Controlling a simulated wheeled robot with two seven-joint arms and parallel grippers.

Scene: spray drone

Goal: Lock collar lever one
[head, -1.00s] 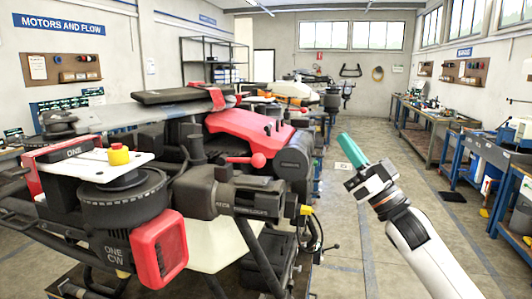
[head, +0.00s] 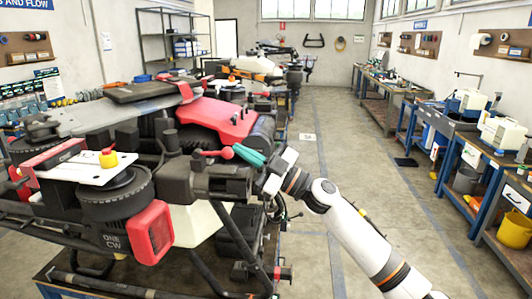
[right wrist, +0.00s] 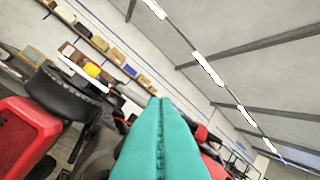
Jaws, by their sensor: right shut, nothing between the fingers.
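A red lever with a round knob (head: 227,153) sticks out to the right from the dark arm collar (head: 192,178) of the drone in the head view. My right gripper (head: 239,150) has teal fingers, shut and empty, with the tips right beside the knob. I cannot tell whether they touch it. In the right wrist view the shut teal fingers (right wrist: 158,105) fill the middle and hide most of what lies beyond. A bit of red shows just right of them, too little to identify. My left gripper is not in view.
The drone's motor (head: 115,195) with a red cap (head: 150,231) and a white plate with a yellow knob (head: 108,158) stand left of the lever. The red body cover (head: 215,120) lies behind.

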